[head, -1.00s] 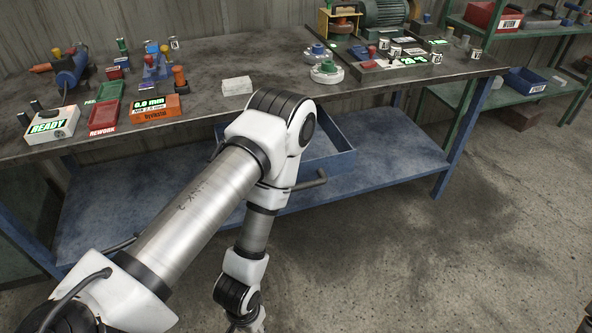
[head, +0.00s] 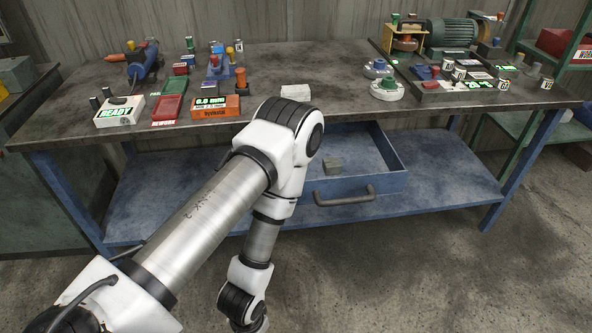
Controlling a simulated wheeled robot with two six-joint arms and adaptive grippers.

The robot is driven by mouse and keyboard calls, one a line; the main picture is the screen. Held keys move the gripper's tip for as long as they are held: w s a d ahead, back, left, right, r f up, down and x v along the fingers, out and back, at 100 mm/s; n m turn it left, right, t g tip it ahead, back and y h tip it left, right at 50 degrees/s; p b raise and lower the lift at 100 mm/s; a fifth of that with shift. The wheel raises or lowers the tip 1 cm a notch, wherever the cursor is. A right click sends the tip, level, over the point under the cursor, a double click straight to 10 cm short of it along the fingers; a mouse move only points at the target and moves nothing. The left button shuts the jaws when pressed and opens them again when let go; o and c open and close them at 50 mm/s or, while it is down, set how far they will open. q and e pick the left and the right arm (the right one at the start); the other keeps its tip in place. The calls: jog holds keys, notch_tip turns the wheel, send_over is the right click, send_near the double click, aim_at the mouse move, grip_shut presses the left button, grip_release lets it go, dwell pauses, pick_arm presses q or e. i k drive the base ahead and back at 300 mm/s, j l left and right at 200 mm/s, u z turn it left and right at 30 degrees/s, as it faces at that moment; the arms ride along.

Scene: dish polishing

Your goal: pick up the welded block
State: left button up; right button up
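A small grey block (head: 332,165) lies inside the open blue drawer (head: 385,183) under the workbench, to the right of my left arm. A pale, light grey block (head: 295,92) lies on the bench top near the front edge, just above my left arm's elbow. I cannot tell from the picture which of the two is the welded block. My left arm comes in from the lower left, bends at the elbow and points down in front of the bench. Its gripper is below the picture's edge. My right gripper is out of view.
The workbench (head: 330,63) carries a READY box (head: 119,110), green and red trays (head: 168,107), an orange gauge (head: 215,107) and a green motor (head: 452,36). The drawer's grey handle (head: 344,196) juts forward. The floor at right is clear.

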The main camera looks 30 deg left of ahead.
aim_at(332, 165)
jog(key=u, duration=0.75)
